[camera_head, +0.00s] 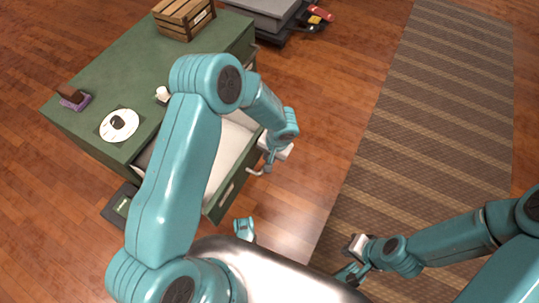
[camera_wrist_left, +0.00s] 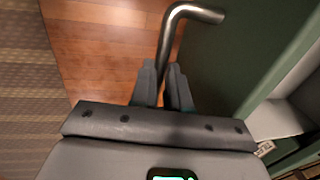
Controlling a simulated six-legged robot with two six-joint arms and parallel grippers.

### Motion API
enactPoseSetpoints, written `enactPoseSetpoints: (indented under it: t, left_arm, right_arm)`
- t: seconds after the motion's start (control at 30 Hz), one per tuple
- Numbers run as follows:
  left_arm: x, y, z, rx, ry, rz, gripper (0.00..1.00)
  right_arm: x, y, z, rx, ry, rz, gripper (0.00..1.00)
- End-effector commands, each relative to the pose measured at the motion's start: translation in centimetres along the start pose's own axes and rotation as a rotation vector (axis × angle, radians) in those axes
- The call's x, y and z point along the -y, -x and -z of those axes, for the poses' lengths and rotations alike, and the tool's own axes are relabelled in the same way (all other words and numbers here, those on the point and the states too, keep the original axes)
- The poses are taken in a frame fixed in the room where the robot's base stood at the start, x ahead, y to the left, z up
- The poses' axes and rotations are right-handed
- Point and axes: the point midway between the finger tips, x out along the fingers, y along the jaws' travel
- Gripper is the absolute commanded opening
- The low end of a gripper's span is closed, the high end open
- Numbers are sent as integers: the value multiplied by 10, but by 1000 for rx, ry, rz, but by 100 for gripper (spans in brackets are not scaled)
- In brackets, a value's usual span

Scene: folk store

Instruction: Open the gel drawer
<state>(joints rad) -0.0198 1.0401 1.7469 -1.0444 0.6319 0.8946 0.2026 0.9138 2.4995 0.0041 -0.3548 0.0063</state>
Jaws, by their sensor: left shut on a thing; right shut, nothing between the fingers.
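The green cabinet (camera_head: 95,75) stands at the upper left. Its drawer (camera_head: 221,195) is pulled out, and part of its pale inside shows; my left arm hides the rest. My left gripper (camera_head: 266,168) is at the drawer's front. In the left wrist view my left gripper (camera_wrist_left: 166,85) has its fingers shut on the bent metal drawer handle (camera_wrist_left: 190,11), beside the green drawer front (camera_wrist_left: 235,50). I cannot read any label that names the drawer. My right gripper (camera_head: 347,278) is shut and empty at the lower right, apart from the cabinet.
On the cabinet top are a wooden crate (camera_head: 180,18), a white plate (camera_head: 107,133) with a dark item, a small purple-based object (camera_head: 74,98) and a white cup (camera_head: 162,93). A striped rug (camera_head: 425,110) lies at right. Bare wood floor (camera_head: 320,110) lies between rug and cabinet.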

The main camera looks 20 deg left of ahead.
Motion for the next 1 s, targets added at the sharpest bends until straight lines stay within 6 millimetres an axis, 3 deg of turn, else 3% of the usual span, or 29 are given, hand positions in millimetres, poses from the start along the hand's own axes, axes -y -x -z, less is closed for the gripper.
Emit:
enactPoseSetpoints:
  t: [0.33,0.37,0.4,0.43,0.77,0.87,1.0]
  left_arm:
    - [3,1,2,-6,1,0,0]
    - [3,1,2,-6,1,0,22]
    - [3,1,2,-6,1,0,35]
    - [3,1,2,-5,1,0,41]
    - [1,4,1,-2,0,1,41]
    - [1,18,1,-4,0,2,41]
    - [1,52,2,-6,1,0,41]
  right_arm:
    - [0,0,0,0,1,0,0]
    - [0,0,0,0,1,0,0]
    - [0,0,0,0,1,0,0]
    - [0,0,0,0,1,0,0]
    - [1,2,0,0,1,0,0]
    - [3,7,-1,3,3,0,0]
    - [9,19,-4,10,10,1,0]
